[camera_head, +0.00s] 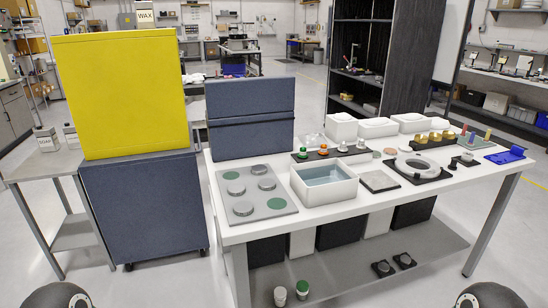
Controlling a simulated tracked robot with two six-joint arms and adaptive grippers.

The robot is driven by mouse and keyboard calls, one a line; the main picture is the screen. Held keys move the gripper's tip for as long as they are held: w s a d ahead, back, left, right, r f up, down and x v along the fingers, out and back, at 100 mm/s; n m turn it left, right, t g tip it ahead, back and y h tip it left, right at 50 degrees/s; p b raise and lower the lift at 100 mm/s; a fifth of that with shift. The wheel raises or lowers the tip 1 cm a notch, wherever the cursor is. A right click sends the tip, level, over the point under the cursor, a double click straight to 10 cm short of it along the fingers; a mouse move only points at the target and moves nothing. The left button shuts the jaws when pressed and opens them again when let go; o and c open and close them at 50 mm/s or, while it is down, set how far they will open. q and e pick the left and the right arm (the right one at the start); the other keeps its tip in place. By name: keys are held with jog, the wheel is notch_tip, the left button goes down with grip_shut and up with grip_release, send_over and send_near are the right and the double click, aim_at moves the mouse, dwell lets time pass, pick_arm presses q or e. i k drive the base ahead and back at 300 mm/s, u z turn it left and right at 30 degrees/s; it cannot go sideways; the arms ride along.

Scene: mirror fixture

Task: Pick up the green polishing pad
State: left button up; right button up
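A grey plate (291,206) lies on the left part of the white table. Two flat green round pads are on it: one near its front right corner (277,203) and one near its back edge (258,169). Several grey discs (236,188) sit beside them, some raised higher. I cannot tell which green disc is the polishing pad. No gripper shows; only dark rounded parts of my arms show at the bottom corners.
The white table (270,230) also holds a white basin (324,198), a square grey tile (380,181), a ring on a black base (418,166) and knobs on a black strip (332,153). A blue panel (251,112) stands behind the plate. A yellow panel (122,92) stands at left.

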aim_at(303, 155)
jog(key=z, duration=0.2)
jog(key=i, duration=0.8)
jog(key=u, duration=2.4)
jog(key=k, duration=1.15)
jog(key=z, duration=1.1)
jog(key=i, duration=0.55)
jog(key=u, duration=0.05)
